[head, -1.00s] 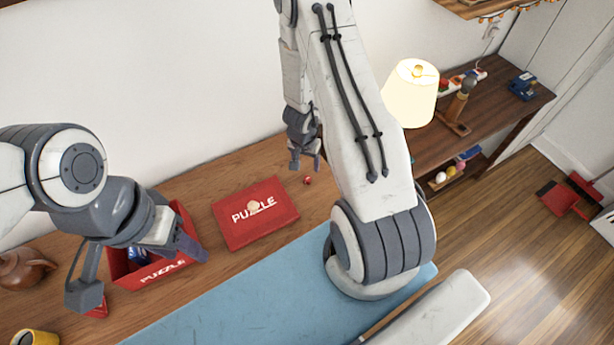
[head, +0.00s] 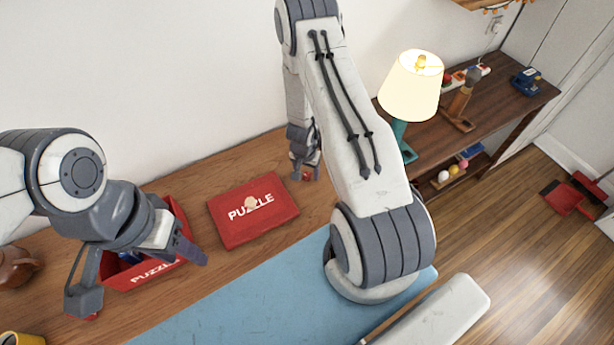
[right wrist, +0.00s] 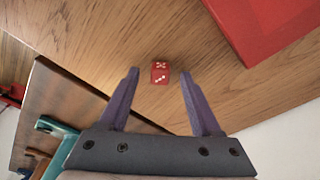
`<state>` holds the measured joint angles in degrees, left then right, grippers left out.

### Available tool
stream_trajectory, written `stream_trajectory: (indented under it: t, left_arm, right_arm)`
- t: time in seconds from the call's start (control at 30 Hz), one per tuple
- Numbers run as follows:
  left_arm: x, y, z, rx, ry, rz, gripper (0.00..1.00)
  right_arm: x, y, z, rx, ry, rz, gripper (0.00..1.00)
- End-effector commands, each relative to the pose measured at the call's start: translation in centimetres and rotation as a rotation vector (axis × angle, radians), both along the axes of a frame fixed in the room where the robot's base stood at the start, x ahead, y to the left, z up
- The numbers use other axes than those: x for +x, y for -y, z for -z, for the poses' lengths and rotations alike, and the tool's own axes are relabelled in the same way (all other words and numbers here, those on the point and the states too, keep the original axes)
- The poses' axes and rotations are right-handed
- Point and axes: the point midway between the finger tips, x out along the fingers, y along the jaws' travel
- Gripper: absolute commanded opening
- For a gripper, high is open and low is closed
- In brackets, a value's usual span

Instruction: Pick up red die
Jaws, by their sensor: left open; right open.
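The red die (right wrist: 160,73) lies on the wooden table in the right wrist view, with white pips on its faces. It sits between and slightly beyond the fingertips of my open right gripper (right wrist: 159,76), apart from both fingers. In the head view the die (head: 306,176) shows as a small red spot at my right gripper (head: 305,172), partly hidden by the fingers. My left gripper (head: 145,277) is open over the red puzzle box bottom at the left and holds nothing that I can see.
A closed red puzzle lid (head: 262,222) lies left of the die. An open red puzzle box (head: 150,273) stands under my left arm. A blue mat (head: 250,300) covers the front. A lit lamp (head: 412,85) stands to the right. A brown pot (head: 15,268) is far left.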

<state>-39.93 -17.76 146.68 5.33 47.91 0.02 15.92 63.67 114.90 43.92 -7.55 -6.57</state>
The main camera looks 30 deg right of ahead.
Motion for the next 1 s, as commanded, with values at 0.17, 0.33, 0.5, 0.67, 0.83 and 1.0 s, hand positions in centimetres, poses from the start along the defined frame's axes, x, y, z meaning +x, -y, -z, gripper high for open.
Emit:
stream_trajectory:
  t: [0.17,0.33,0.5,0.67,0.83,1.0]
  left_arm:
    - [0.0,0.0,0.0,0.000,0.000,0.000,0.50]
    - [0.0,0.0,0.0,0.000,0.000,0.000,0.50]
    - [0.0,0.0,0.0,0.000,0.000,0.000,0.50]
    - [0.0,0.0,-0.3,0.000,0.000,0.001,0.50]
    - [0.0,0.0,-1.2,0.000,0.000,0.002,0.50]
    - [0.0,0.0,-1.8,-0.001,0.001,0.004,0.50]
  right_arm:
    - [0.0,0.0,0.0,0.000,0.000,0.000,0.23]
    - [0.0,0.0,0.0,0.000,0.000,-0.001,0.00]
    - [0.0,0.0,-0.1,0.000,0.000,-0.001,0.00]
    - [0.0,0.0,-0.7,0.000,0.000,-0.002,0.00]
    - [0.0,0.0,-2.5,0.001,0.001,0.000,0.00]
    - [-0.3,0.2,-4.3,0.001,0.001,0.002,0.00]
